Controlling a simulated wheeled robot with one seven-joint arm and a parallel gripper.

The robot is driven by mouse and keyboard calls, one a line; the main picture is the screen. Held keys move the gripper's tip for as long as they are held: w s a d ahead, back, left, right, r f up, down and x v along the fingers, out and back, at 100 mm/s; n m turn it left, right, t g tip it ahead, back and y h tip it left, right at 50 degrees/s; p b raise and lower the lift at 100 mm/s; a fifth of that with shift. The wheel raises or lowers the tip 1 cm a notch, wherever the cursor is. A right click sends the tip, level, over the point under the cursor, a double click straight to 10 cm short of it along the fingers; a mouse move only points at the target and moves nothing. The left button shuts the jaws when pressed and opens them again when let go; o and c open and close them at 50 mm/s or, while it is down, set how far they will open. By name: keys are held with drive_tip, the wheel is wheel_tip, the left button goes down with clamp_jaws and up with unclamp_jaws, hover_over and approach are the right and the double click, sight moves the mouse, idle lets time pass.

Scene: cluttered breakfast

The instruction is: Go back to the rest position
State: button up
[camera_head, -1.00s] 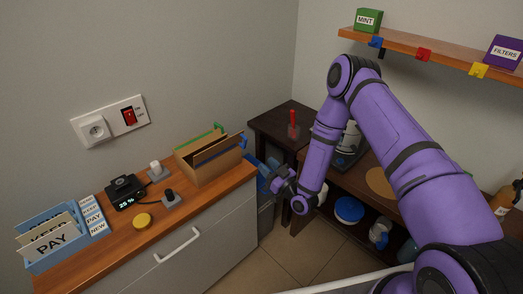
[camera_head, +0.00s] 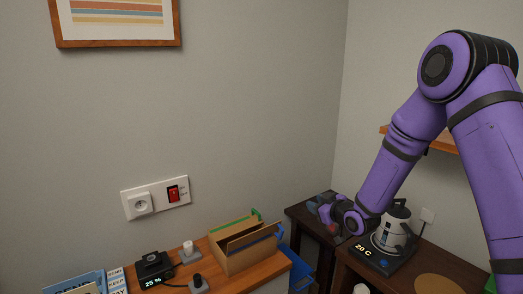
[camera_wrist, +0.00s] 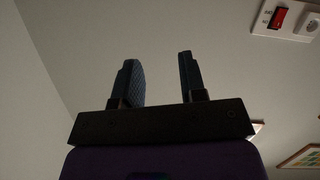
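My gripper (camera_head: 322,208) is at the end of my purple arm, in the right half of the head view. It is in front of the dark corner table and left of the kettle. In the wrist view my gripper (camera_wrist: 158,62) shows two dark fingers standing apart, with only plain wall between them. It is open and empty.
A cardboard box (camera_head: 247,253) stands on the wooden counter to the left of my gripper, with a charger display (camera_head: 153,267) and knobs beside it. A kettle (camera_head: 391,228) stands on its base to the right. A red switch (camera_head: 174,193) and socket are on the wall. A shelf (camera_head: 445,143) is behind my arm.

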drive_tip(key=s+d+r+m+g+h, duration=0.25)
drive_tip(key=s+d+r, duration=0.35)
drive_tip(key=r, duration=0.4)
drive_tip(key=s+d+r+m+g+h, duration=0.1)
drive_tip(key=s+d+r+m+h, duration=0.2)
drive_tip(key=s+r, duration=0.6)
drive_tip(key=s+d+r+m+g+h, duration=0.1)
drive_tip(key=s+r+g, duration=0.1)
drive_tip(key=s, duration=1.1)
drive_tip(key=s+d+r+m+g, duration=0.2)
drive_tip(key=s+r, duration=0.3)
drive_tip(key=s, duration=0.9)
drive_tip(key=shift+s+h, duration=0.3)
drive_tip(key=shift+h, duration=0.05)
drive_tip(key=shift+d+r, duration=0.1)
